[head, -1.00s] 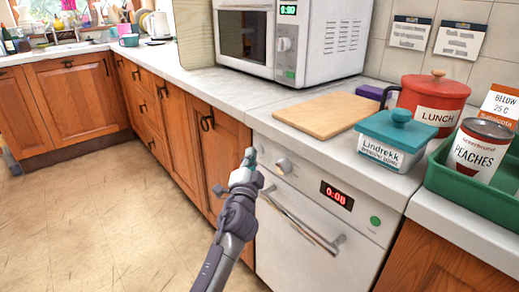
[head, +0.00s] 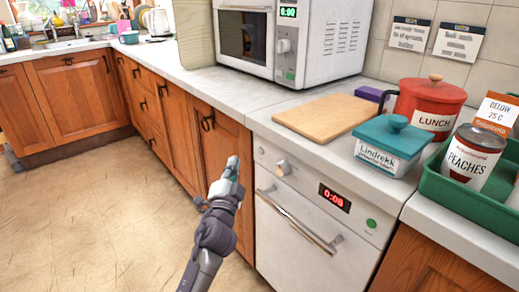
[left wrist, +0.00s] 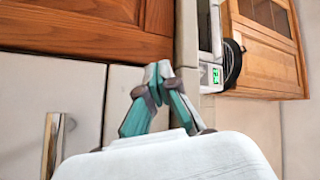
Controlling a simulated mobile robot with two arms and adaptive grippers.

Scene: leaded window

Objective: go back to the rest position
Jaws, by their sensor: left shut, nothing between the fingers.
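My left gripper (head: 232,167) is shut and empty. In the head view it is in the air in front of the wooden cabinet doors, left of the white dishwasher (head: 318,225). In the left wrist view the fingertips of my left gripper (left wrist: 158,70) meet, with nothing between them. A metal dishwasher handle (left wrist: 52,145) shows at the left of that view, apart from the fingers. My right gripper is not in view.
The floor (head: 80,215) at left is clear.

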